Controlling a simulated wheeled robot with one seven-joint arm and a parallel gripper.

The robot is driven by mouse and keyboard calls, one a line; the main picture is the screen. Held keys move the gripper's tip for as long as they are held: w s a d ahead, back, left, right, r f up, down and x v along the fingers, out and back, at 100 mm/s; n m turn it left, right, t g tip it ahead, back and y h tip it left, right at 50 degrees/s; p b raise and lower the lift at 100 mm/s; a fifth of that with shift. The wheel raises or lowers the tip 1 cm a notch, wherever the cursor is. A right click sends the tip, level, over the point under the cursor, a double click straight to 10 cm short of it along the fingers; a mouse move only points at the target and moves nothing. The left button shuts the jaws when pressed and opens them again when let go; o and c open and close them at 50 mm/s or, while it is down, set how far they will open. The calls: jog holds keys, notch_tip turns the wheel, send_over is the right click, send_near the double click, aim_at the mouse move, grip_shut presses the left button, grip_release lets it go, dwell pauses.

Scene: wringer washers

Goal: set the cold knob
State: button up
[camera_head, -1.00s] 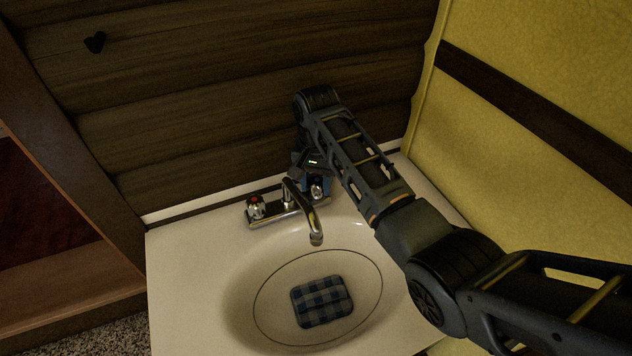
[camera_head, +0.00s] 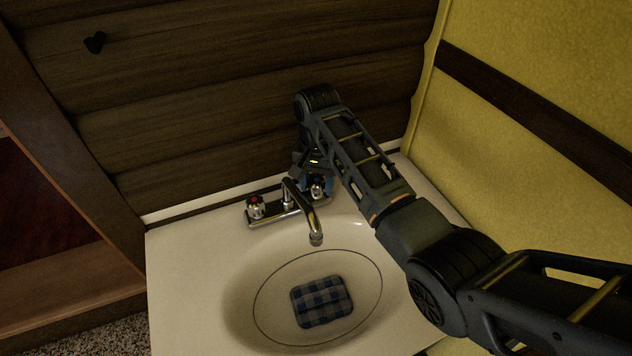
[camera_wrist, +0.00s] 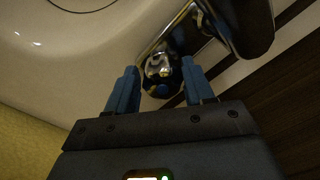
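The cold knob (camera_wrist: 158,68) is a small chrome knob with a blue mark, at the right end of the faucet. In the head view the fingers are mostly hidden behind the arm. The chrome faucet (camera_head: 303,208) has its spout over the basin.
The hot knob (camera_head: 256,207), with a red mark, is at the faucet's left end. A blue checked sponge (camera_head: 321,302) lies in the basin of the white sink (camera_head: 190,270). A wooden wall (camera_head: 200,110) stands close behind and a yellow wall (camera_head: 500,150) is at the right.

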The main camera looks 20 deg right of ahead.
aim_at(317, 181)
jog(key=shift+o, duration=1.1)
jog(key=shift+a, duration=0.1)
jog(key=shift+r, duration=0.1)
notch_tip(317, 181, up, 8)
jog(key=shift+f+b, duration=0.2)
jog(key=shift+b, duration=0.3)
